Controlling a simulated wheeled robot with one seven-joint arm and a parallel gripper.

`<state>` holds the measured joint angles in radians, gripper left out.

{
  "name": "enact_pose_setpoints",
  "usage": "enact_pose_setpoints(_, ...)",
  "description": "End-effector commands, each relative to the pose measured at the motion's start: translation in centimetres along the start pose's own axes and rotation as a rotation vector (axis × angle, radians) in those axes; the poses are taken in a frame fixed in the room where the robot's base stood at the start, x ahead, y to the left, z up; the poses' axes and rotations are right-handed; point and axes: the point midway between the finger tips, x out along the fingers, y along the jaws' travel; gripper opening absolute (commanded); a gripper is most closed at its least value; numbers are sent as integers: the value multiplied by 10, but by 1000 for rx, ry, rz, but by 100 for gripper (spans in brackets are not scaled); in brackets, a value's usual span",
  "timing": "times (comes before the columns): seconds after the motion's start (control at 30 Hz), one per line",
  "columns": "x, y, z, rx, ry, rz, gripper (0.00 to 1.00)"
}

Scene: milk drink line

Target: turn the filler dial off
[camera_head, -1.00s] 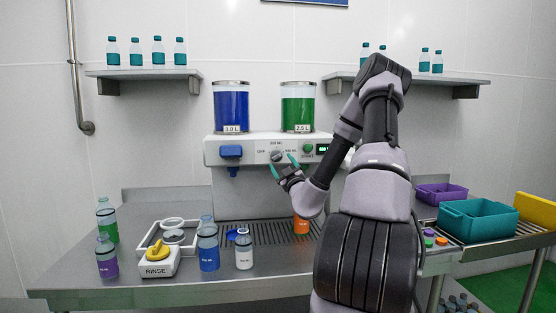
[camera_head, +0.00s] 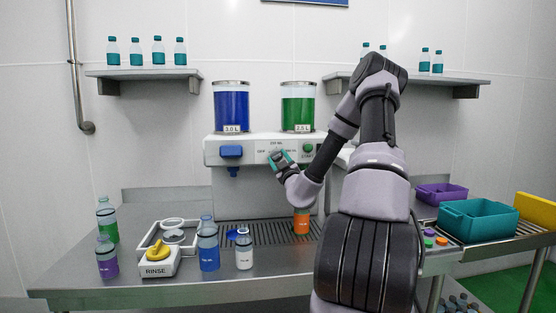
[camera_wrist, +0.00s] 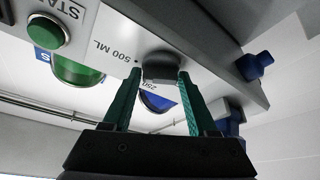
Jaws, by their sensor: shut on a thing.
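The filler dial is a grey knob (camera_wrist: 160,67) on the front panel of the white filling machine (camera_head: 228,165). In the wrist view it sits between the two teal fingertips of my gripper (camera_wrist: 160,80), which is shut on it. A "500 ML" label shows beside the knob; the pointer's exact setting cannot be read. In the head view my gripper (camera_head: 281,160) is at the panel and hides most of the dial. The "OFF" mark shows to its left.
A green start button (camera_wrist: 46,32) is close to the dial. A blue nozzle (camera_head: 232,152) is at the machine's left. An orange bottle (camera_head: 301,221) stands below my wrist on the drip grate. Bottles and a rinse station (camera_head: 157,262) stand at the left.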

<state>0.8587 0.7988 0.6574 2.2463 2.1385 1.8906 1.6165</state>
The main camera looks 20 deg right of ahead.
Motion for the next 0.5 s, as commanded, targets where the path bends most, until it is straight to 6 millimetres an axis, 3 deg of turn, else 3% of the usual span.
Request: enact_pose_setpoints(0.5, 0, 1, -1, -250, 1, -105, 3)
